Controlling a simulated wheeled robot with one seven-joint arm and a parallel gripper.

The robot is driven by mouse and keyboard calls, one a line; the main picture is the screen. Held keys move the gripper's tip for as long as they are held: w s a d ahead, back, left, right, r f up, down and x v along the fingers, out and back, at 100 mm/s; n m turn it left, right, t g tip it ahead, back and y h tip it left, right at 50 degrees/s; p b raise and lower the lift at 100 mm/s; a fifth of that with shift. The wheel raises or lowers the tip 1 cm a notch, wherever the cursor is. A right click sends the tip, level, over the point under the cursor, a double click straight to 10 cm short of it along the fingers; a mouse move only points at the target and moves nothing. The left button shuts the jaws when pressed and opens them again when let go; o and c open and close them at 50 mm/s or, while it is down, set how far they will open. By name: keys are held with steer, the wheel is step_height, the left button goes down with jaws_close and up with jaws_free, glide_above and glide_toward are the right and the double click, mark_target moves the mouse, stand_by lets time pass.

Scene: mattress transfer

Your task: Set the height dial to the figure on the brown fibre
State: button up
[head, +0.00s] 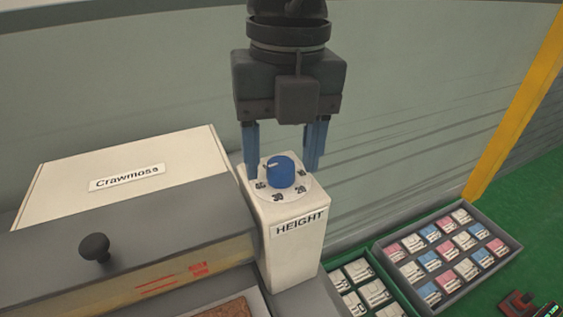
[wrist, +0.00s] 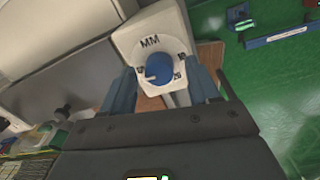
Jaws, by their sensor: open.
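The height dial is a blue knob (head: 281,170) on a round white plate, on top of a white post (head: 293,245) labelled HEIGHT. Small figures ring the plate; 30 and 20 seem readable at its front. A pale mark on the knob points left in the head view. The knob (wrist: 158,68) also shows in the wrist view, near the letters MM. My gripper (head: 282,163) is open, pointing down, with its blue fingers on either side of the knob.
A white box (head: 120,200) labelled Crawmoss stands left of the post, behind a grey cover with a black knob (head: 94,247). A grey tray (head: 455,280) and a green tray (head: 345,290) of small packets lie at right. A yellow post (head: 515,105) stands beyond.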

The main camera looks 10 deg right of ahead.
steer(key=shift+f, duration=0.35)
steer(key=c, duration=1)
